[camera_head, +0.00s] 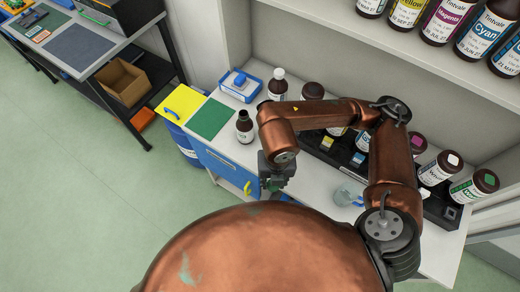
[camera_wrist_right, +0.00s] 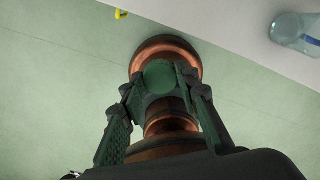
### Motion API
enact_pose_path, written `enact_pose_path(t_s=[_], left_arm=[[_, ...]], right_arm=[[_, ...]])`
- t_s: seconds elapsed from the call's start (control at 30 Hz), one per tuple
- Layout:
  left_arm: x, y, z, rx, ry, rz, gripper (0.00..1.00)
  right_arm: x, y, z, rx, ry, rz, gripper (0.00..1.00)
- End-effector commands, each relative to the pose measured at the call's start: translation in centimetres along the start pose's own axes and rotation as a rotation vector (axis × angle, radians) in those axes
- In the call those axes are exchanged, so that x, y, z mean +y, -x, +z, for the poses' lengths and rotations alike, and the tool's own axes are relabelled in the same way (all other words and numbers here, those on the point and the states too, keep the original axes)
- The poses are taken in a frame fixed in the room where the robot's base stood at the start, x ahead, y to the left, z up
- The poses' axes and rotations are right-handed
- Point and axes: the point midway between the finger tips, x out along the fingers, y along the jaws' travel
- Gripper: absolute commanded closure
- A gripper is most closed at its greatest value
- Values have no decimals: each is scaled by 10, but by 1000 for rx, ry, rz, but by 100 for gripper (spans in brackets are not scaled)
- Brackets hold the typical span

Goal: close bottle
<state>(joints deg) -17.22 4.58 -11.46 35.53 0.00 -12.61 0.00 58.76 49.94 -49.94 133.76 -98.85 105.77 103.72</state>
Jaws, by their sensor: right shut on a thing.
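A small dark brown bottle (camera_head: 245,128) with a white label stands upright on the white counter, at the right edge of the green mat (camera_head: 209,118). Its narrow neck looks bare. My right gripper (camera_head: 274,183) hangs in front of the counter, nearer to me than the bottle and apart from it. In the wrist view the right gripper (camera_wrist_right: 160,84) is shut on a round green cap (camera_wrist_right: 160,77), held between the fingertips. The left gripper is not in view.
A white-capped bottle (camera_head: 278,84) and a blue-rimmed tray (camera_head: 240,85) stand behind. Several brown bottles with coloured caps, such as a green-capped one (camera_head: 475,186), lean in a black rack at right. A clear jug (camera_head: 348,195) stands on the counter. Ink bottles line the upper shelf.

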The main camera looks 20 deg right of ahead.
Motion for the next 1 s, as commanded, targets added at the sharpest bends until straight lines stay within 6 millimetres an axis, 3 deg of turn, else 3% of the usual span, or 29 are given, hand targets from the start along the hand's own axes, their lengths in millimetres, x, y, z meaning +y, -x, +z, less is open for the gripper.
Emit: enact_pose_path(t_s=[1.0], left_arm=[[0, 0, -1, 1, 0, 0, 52]], right_arm=[[-25, -10, 81, 10, 2158, 10, 81]])
